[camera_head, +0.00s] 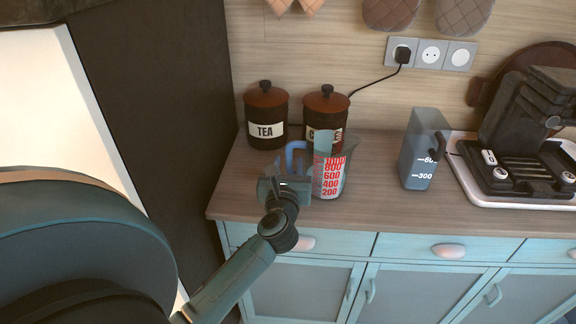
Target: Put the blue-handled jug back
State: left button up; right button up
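The blue-handled jug (330,178) is clear, with red measuring numbers. It looks upright at the front of the wooden counter (240,190), in front of the coffee canister; I cannot tell if its base touches the counter. Its blue handle (293,150) points left. My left gripper (286,184) is at the jug's left side, in front of the lower handle, which it partly hides. The fingers are too small and overlapped to tell if they are open or closed on the handle. My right gripper is not in view.
A tea canister (265,113) and a coffee canister (323,108) stand behind the jug. A grey measuring container (418,155) stands to the right, beside a black appliance (520,150) on a white tray (505,196). A dark tall panel (160,110) bounds the left. Counter between jug and grey container is clear.

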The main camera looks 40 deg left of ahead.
pick_arm(q)
jog(key=b+v, duration=0.2)
jog(key=v, duration=0.9)
jog(key=s+d+m+t+h, duration=0.15)
jog(key=d+m+h, duration=0.4)
jog(key=m, duration=0.65)
jog(key=s+d+m+t+h, duration=0.1)
jog(key=d+m+t+h, duration=0.35)
jog(key=m, duration=0.75)
jog(key=s+d+f+m+g+h, duration=0.1)
jog(key=s+d+f+m+g, duration=0.1)
jog(key=f+m, duration=0.3)
jog(key=s+d+f+m+g+h, duration=0.1)
jog(key=s+d+f+m+g, duration=0.1)
jog(key=f+m, duration=0.4)
jog(key=s+d+f+m+g+h, duration=0.1)
jog(key=s+f+m+g, duration=0.3)
jog(key=m, duration=0.6)
notch_tip(320, 180, down, 2)
jog(key=shift+d+f+m+g+h, duration=0.1)
jog(key=shift+d+m+g+h, duration=0.3)
jog(key=shift+d+g, duration=0.55)
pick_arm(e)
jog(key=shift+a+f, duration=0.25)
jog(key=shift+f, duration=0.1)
